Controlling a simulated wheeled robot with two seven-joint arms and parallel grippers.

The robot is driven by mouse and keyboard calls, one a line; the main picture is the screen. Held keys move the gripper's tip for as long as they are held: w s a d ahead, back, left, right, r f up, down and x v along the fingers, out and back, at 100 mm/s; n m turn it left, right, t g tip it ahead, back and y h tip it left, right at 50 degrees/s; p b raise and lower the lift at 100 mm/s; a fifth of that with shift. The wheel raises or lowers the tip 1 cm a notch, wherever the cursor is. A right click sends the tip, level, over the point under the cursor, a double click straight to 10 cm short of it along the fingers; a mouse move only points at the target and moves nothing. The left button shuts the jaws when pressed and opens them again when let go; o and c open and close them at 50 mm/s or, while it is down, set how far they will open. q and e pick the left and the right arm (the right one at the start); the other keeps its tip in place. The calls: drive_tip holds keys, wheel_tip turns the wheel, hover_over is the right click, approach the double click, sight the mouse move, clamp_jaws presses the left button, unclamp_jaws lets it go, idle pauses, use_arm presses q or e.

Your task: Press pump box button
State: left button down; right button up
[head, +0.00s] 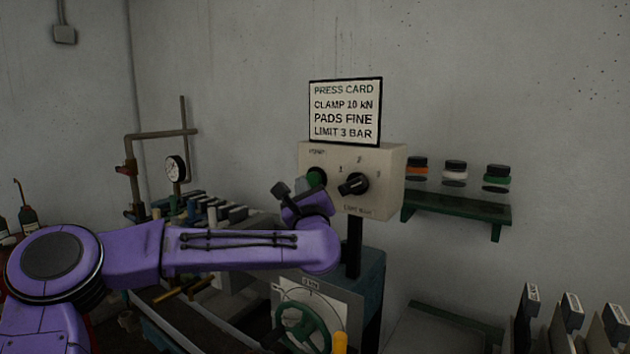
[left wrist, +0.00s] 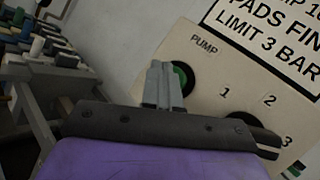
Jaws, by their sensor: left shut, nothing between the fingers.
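The pump box (head: 388,160) is a cream box on a dark post. On its front are a green button (head: 317,177) under a "PUMP" label and a black knob (head: 353,184) with numbers around it. My left gripper (head: 291,187) is shut and empty, in front of the button's lower left. In the left wrist view its grey fingers (left wrist: 164,84) overlap the green button (left wrist: 182,77), hiding part of it. Whether the fingertips touch the button I cannot tell. My right gripper is not in view.
A press card sign (head: 345,110) stands on top of the box. Below is a cabinet with a green handwheel (head: 303,325). A green shelf (head: 457,208) with several jars is at right. A gauge (head: 175,169) on pipework and a cluttered rack (head: 212,212) are at left.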

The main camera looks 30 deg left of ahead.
use_arm(q)
drive_tip(key=shift+w, duration=0.1)
idle(0.5)
drive_tip(key=shift+w+b, duration=0.35)
drive_tip(key=shift+w, duration=0.05)
drive_tip(key=shift+w, duration=0.55)
idle(0.6)
drive_tip(key=s+b, duration=0.8)
drive_tip(key=shift+a, duration=0.25)
idle(0.5)
